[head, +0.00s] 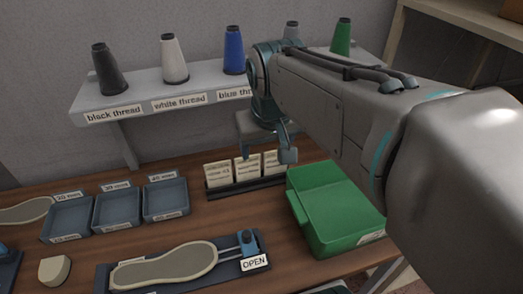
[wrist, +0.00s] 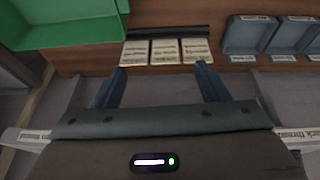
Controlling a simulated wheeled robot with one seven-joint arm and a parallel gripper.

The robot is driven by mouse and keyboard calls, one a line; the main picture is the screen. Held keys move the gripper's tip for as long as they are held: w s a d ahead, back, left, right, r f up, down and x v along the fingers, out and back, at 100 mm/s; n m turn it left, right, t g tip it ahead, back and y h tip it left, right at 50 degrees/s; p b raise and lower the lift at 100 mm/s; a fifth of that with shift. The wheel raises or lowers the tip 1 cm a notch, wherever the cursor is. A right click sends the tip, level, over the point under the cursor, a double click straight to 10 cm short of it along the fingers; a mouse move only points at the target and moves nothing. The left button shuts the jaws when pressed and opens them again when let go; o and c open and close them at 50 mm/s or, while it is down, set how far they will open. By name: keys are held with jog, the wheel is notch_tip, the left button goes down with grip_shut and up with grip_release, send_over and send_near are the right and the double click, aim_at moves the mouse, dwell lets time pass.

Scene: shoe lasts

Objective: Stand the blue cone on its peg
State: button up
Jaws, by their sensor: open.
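The blue cone (head: 234,50) stands upright on the wall shelf (head: 150,93), above the label reading "blue thread" (head: 235,94). Its peg is hidden; I cannot tell whether the cone is seated on it. My gripper (head: 281,153) is open and empty, pointing down in front of the shelf, to the right of and below the blue cone. In the wrist view its two fingers (wrist: 160,82) are spread with nothing between them, and the blue cone does not show.
Below are a card rack (head: 246,188), a green bin (head: 335,210), blue-grey trays (head: 117,208) and a sole in a fixture (head: 165,266). My arm covers the shelf's right part.

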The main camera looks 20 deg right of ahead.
jog(key=s+f, duration=0.7)
jog(key=f, duration=0.1)
jog(key=shift+s+d+g, duration=0.3)
jog(key=shift+s, duration=0.1)
